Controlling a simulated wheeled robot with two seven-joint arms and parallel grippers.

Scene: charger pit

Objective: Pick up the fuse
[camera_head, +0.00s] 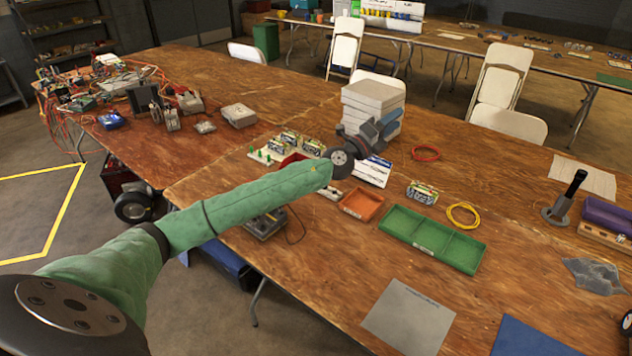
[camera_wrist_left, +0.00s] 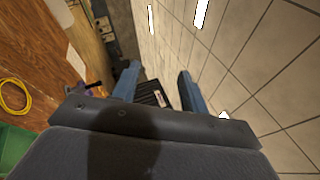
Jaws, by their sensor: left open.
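I cannot pick out the fuse with certainty in either view; small parts on the table are too small to tell apart. My left gripper (camera_head: 386,125) is raised over the wooden table (camera_head: 320,270), in front of a stack of white boxes (camera_head: 373,100). In the left wrist view its two blue fingers (camera_wrist_left: 157,88) stand apart with nothing between them. My left arm hides part of the table. My right gripper is not in view.
An orange tray (camera_head: 362,204) and a green divided tray (camera_head: 432,238) lie on the table near a yellow cable coil (camera_head: 463,215) and a red cable coil (camera_head: 426,153). A grey mat (camera_head: 408,316) lies at the front. Cluttered electronics (camera_head: 110,90) fill the left end.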

